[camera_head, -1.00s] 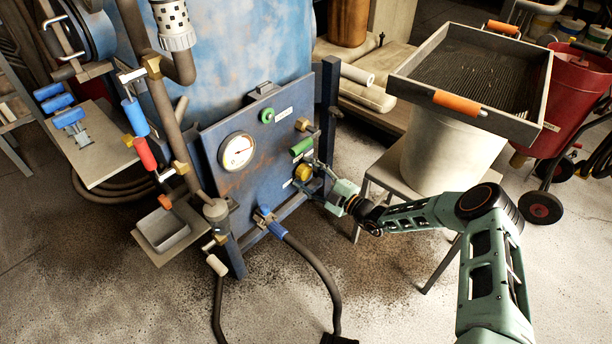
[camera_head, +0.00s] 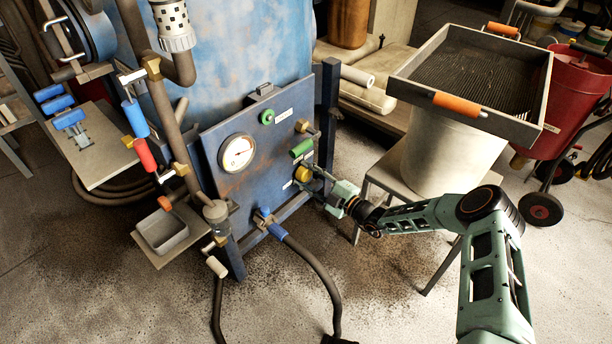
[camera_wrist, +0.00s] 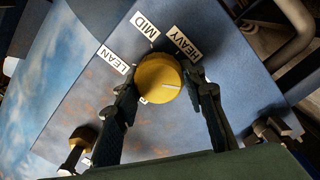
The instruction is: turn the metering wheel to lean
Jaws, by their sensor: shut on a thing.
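The yellow metering wheel (camera_wrist: 158,78) sits on the blue panel and also shows in the head view (camera_head: 303,174). My gripper (camera_wrist: 163,88) is shut on the wheel, with one finger on each side. In the head view my gripper (camera_head: 320,184) reaches the wheel from the right and partly covers it.
A green knob (camera_head: 301,148) sits just above the wheel. A pressure gauge (camera_head: 237,152) is on the panel's left. A blue-handled valve with a hose (camera_head: 300,252) is below. A stool (camera_head: 385,180) carrying a bucket and tray (camera_head: 400,88) stands close to my arm.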

